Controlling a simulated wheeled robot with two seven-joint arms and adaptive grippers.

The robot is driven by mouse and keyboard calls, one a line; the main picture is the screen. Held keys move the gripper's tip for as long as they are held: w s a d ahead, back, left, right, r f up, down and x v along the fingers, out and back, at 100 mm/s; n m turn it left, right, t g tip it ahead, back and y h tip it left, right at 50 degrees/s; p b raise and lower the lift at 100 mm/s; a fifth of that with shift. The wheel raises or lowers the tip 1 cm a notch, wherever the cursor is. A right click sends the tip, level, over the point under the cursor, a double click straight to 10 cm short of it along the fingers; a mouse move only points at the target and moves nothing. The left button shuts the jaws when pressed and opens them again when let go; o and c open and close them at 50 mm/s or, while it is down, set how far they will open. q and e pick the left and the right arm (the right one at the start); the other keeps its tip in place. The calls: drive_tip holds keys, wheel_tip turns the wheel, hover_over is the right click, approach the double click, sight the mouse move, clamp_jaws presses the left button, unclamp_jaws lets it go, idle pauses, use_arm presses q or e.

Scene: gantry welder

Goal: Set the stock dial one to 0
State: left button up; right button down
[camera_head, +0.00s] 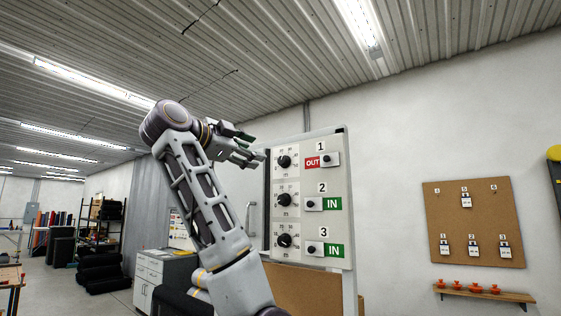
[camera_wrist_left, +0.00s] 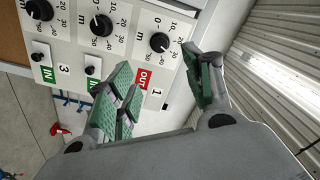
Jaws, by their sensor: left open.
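Stock dial one (camera_head: 284,161) is the black round knob at the top left of the upright white panel (camera_head: 321,259), beside the number 1. It also shows in the wrist view (camera_wrist_left: 159,42), seen sideways, with a numbered scale around it. I cannot read its setting for certain. My left gripper (camera_head: 249,156) is open just left of the dial in the head view. In the wrist view its green-padded fingers (camera_wrist_left: 163,78) are spread apart, with the dial seen beyond the gap between their tips. They appear apart from the knob. My right gripper is not in view.
Dial two (camera_head: 284,200) and dial three (camera_head: 284,240) sit below. To the right are a switch (camera_head: 326,159) beside a red OUT label and two switches beside green IN labels. A corkboard with padlocks (camera_head: 471,223) hangs on the right wall. A cabinet (camera_head: 163,278) stands behind my arm.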

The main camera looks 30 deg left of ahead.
sight(281, 161)
use_arm(q)
drive_tip(key=shift+w, duration=0.2)
drive_tip(key=w+p, duration=0.1)
drive_tip(key=w, duration=0.3)
drive_tip(key=w+p, duration=0.2)
drive_tip(key=w, duration=0.2)
drive_tip(key=w+d+p, duration=0.1)
drive_tip(key=w, duration=0.3)
drive_tip(key=shift+p, duration=0.4)
drive_tip(key=shift+w, duration=0.75)
drive_tip(key=c, duration=1)
drive_tip(key=shift+f, duration=0.1)
